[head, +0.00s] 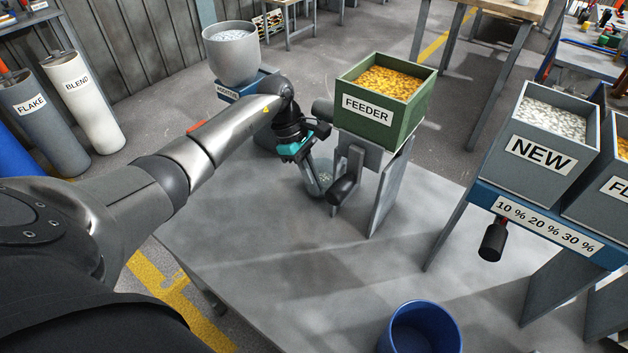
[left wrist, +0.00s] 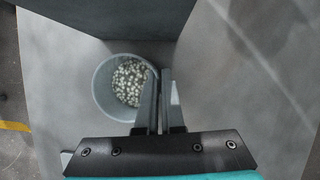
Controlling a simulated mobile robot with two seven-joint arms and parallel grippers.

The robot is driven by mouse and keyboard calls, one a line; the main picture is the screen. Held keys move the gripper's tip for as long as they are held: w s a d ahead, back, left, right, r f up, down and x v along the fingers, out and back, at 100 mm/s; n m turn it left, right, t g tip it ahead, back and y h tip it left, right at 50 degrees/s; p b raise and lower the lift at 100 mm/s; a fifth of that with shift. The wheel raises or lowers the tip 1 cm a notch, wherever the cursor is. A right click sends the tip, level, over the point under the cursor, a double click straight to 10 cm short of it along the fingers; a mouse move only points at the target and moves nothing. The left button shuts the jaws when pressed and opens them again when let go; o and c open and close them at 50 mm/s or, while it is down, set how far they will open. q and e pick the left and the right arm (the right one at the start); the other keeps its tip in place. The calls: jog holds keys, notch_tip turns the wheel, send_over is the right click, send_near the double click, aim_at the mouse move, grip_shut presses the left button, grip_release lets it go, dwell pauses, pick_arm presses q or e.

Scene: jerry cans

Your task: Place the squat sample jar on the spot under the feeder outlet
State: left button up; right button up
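The squat sample jar (head: 318,186) is a pale, see-through round cup on the grey table, below the front of the green feeder (head: 368,108). In the left wrist view the jar (left wrist: 103,93) is seen from above with whitish pellets inside. My left gripper (head: 323,188) reaches down at the jar. In the left wrist view its two fingers (left wrist: 160,78) are close together at the jar's right rim, with the wall seemingly pinched between them. The feeder outlet and the spot under it cannot be made out. My right gripper is not in view.
A black handle (head: 342,190) sticks out under the feeder, close to my fingers. Feeder support plates (head: 389,190) stand to the right. A blue bin (head: 420,328) is at the front, and the NEW hopper (head: 541,150) at right. The table's middle (head: 300,260) is clear.

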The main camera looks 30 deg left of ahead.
pick_arm(q)
jog(key=o, duration=0.4)
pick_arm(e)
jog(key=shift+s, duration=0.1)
pick_arm(q)
jog(key=shift+o, duration=0.2)
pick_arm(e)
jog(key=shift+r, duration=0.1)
pick_arm(q)
jog(key=shift+r, duration=0.15)
jog(key=p+v, duration=0.2)
jog(key=v, duration=0.5)
jog(key=shift+r, duration=0.25)
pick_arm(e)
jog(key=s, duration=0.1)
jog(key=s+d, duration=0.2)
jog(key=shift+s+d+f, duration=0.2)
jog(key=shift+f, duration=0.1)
pick_arm(q)
jog(key=shift+a, duration=0.1)
